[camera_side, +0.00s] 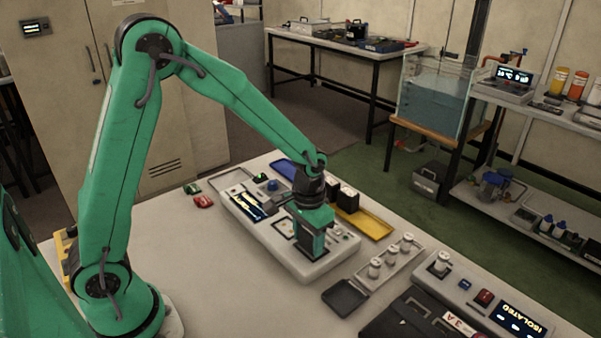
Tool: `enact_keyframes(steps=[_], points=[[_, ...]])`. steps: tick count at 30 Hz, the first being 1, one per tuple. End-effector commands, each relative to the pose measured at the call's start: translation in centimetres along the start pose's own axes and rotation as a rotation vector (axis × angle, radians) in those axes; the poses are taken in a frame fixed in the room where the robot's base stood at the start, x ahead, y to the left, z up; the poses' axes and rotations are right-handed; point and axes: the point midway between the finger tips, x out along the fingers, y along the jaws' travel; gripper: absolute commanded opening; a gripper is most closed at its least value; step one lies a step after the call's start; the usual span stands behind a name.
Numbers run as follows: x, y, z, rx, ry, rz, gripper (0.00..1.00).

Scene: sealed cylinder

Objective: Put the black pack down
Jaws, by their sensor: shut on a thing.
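My gripper (312,250) points down over the right part of a pale grey instrument panel (268,240) on the table. It is shut on a dark thing, seemingly the black pack (308,238), mostly hidden by the green gripper. I cannot tell whether the pack touches the panel. Two more black blocks (348,198) stand just behind the gripper, by the yellow tray (365,222).
Right of the panel is a tray with several white cylinders (375,267). Small red and green packs (203,201) lie left of the panel. The table's front left is clear.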

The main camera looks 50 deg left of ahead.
Motion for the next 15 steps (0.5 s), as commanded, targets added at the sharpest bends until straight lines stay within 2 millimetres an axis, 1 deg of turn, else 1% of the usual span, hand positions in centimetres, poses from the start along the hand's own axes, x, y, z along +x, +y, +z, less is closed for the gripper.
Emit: enact_keyframes(steps=[4,5,6,8,15], points=[[0.32,0.0,-0.02,0.0,0.001,0.0,0.21],[0.37,0.0,0.0,0.0,0.0,0.0,0.53],[0.35,0.0,-0.01,0.0,0.0,0.0,0.6],[0.34,0.0,0.0,0.0,0.0,0.0,0.72],[0.33,0.0,0.0,0.0,0.0,0.0,0.73]])
